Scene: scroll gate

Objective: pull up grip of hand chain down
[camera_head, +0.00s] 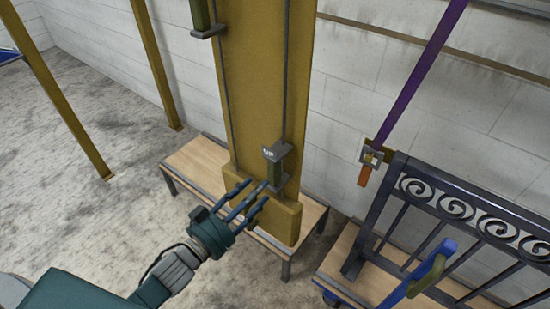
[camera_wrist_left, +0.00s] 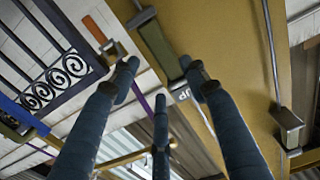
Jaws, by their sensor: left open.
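A thick yellow post (camera_head: 265,90) carries two thin dark chain lines with grips. The lower grip (camera_head: 278,165), olive with grey end pieces and a small label that seems to read "up", hangs on the right line near the post's foot. It also shows in the left wrist view (camera_wrist_left: 158,45), beyond the fingers. The other grip (camera_head: 202,16) hangs higher on the left line; it shows at right in the wrist view (camera_wrist_left: 288,122). My left gripper (camera_head: 257,192) is open, its fingertips by the lower grip's bottom end. Whether they touch is unclear. My right gripper is out of view.
The post stands at a low wooden bench (camera_head: 200,158). At right are a black scrollwork gate panel (camera_head: 450,205) on a wooden-topped cart (camera_head: 345,262) and a purple strap (camera_head: 425,70). Yellow uprights (camera_head: 155,65) stand at left. The floor at left is clear.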

